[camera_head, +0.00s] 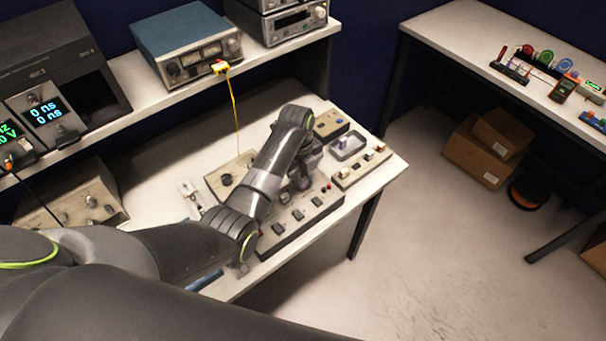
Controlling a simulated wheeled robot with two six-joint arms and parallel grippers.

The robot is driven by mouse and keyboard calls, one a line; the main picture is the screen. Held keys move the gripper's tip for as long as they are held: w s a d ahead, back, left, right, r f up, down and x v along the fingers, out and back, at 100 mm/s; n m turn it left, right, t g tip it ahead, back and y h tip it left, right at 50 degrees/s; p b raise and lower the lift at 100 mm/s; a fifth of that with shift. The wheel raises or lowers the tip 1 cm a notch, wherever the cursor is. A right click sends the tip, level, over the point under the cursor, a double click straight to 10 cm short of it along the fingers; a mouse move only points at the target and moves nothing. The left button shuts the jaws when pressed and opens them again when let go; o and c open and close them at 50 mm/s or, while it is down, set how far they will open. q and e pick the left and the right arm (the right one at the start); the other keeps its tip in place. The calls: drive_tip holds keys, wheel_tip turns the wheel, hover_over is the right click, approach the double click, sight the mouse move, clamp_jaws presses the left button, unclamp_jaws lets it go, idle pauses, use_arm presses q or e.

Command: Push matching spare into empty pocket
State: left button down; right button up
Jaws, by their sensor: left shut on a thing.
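My left gripper (301,183) points down over the long grey panel (283,237) on the bench. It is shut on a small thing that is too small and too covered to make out. The panel carries a row of several dark square keys or pockets, with small red spots at its right end. I cannot tell which pocket is empty. A pale strip (347,181) with white, dark and red caps lies right of the gripper. A grey tray (348,147) sits behind that strip. My right gripper is not in view.
A beige box with knobs (226,178) stands behind the panel, with a yellow cable above it. A small box (331,124) stands at the back right. Instruments, including a blue one (185,42), fill the shelf. Floor is open right of the bench.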

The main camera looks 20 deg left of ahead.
use_arm(q)
drive_tip(key=shift+f, duration=0.55)
drive_tip(key=shift+f+b, duration=0.3)
drive_tip(key=shift+f, duration=0.05)
drive_tip(key=c, duration=1.2)
unclamp_jaws()
drive_tip(key=shift+r, duration=0.15)
